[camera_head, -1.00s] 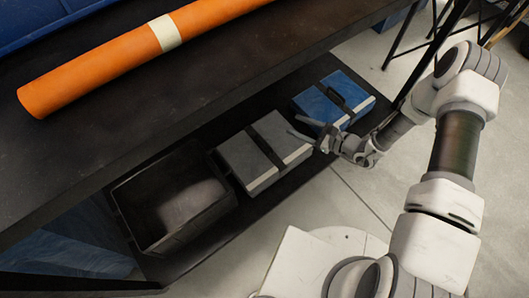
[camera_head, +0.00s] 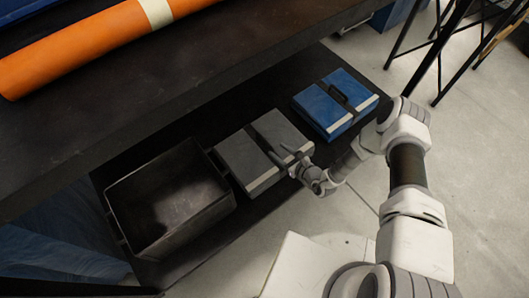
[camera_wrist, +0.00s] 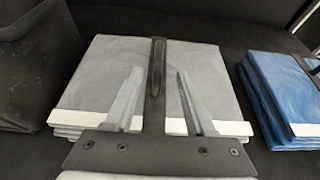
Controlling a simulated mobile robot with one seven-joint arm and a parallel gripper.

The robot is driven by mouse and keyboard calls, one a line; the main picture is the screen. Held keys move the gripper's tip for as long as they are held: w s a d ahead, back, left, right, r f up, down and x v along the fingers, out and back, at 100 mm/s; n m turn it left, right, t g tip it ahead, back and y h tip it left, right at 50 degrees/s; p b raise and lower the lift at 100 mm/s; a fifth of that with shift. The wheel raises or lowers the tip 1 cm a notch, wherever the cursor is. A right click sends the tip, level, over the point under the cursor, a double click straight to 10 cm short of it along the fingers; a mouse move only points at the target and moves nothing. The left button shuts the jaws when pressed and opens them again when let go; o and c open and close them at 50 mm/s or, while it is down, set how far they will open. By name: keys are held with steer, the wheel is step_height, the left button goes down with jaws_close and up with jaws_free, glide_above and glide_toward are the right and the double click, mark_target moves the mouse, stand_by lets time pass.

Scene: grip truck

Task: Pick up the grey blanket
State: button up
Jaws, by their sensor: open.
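The grey blanket (camera_head: 240,158) is a folded stack with a pale front edge and a dark strap across its middle. It lies flat on the dark lower shelf, between a black bin and a blue folded blanket. In the wrist view the grey blanket (camera_wrist: 205,68) fills the middle, its strap (camera_wrist: 156,75) running away between my two fingers. My gripper (camera_head: 282,158) is open and empty, over the blanket's front edge. In the wrist view my gripper's fingertips (camera_wrist: 160,72) are spread either side of the strap. I cannot tell whether they touch the blanket.
An open black bin (camera_head: 128,192) stands left of the grey blanket. The blue blanket (camera_head: 350,92) lies to the right. An upper shelf (camera_head: 180,68) carrying an orange roll (camera_head: 80,42) overhangs behind. Pale floor (camera_head: 350,200) is clear in front.

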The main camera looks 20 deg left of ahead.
mark_target(267, 142)
steer(key=b+x, duration=0.1)
steer(key=x, duration=0.3)
steer(key=shift+w+a+f, duration=0.1)
steer(key=shift+w+a, duration=0.05)
steer(key=shift+a, duration=0.1)
steer(key=b+x, duration=0.1)
steer(key=x, duration=0.1)
steer(key=b+x, duration=0.2)
steer(key=shift+a+f, duration=0.25)
steer(key=shift+f, duration=0.1)
steer(key=shift+w+a, duration=0.15)
steer(key=shift+a, duration=0.15)
jaws_close()
stand_by(0.5)
steer(key=shift+r, duration=0.1)
